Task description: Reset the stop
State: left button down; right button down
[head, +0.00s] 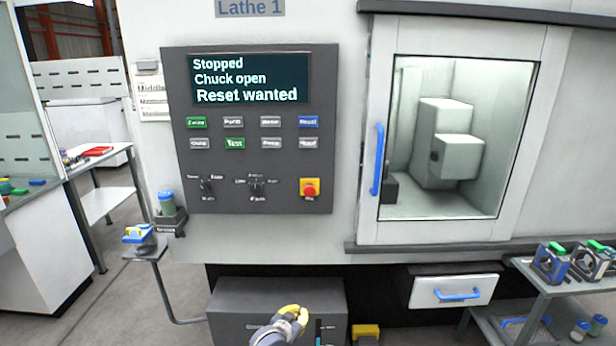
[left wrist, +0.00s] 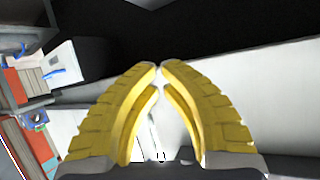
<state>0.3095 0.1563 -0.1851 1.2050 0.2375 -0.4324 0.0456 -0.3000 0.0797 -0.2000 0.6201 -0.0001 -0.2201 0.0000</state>
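The lathe's dark control panel (head: 250,225) has a screen (head: 250,78) reading "Stopped", "Chuck open", "Reset wanted". A blue button (head: 308,122) is at the right end of the upper button row; its small label looks like "Reset" but is blurred. A red stop button on a yellow base (head: 310,187) is at the panel's lower right. My left gripper (head: 299,310), with yellow fingers, is well below the panel, in front of a dark box. In the left wrist view its fingertips (left wrist: 158,66) meet with nothing between them. My right gripper is not in view.
The lathe door (head: 364,190) with a blue handle (head: 378,158) looks closed. A small tray (head: 150,252) on a bent arm stands left of the panel. A drawer (head: 425,290) and a side table (head: 585,285) with parts are at right. The space before the panel is clear.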

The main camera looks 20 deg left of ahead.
aim_at(308, 122)
pick_arm(q)
jog(key=w+d+r+t+h, duration=0.15)
jog(key=w+r, duration=0.35)
jog(key=r, duration=1.2)
jog(key=w+r+t, duration=0.3)
jog(key=w+r, duration=0.3)
jog(key=r, duration=1.1)
jog(key=s+r+m+t+h, duration=0.1)
jog(key=s+r+t, duration=0.1)
jog(key=r, duration=1.3)
jog(key=s+d+r+m+t+h, duration=0.1)
jog(key=s+r+t, duration=0.1)
jog(key=r, duration=1.4)
jog(key=shift+s+d+r+t, duration=0.15)
jog(key=shift+s+d+t, duration=0.1)
jog(key=shift+s+t, duration=0.1)
jog(key=shift+w, duration=0.15)
jog(key=shift+w+a, duration=0.45)
jog(key=shift+w, duration=0.9)
jog(key=shift+w+a, duration=0.4)
jog(key=shift+w, duration=1)
jog(key=shift+w+a, duration=0.45)
jog(key=shift+w, duration=0.9)
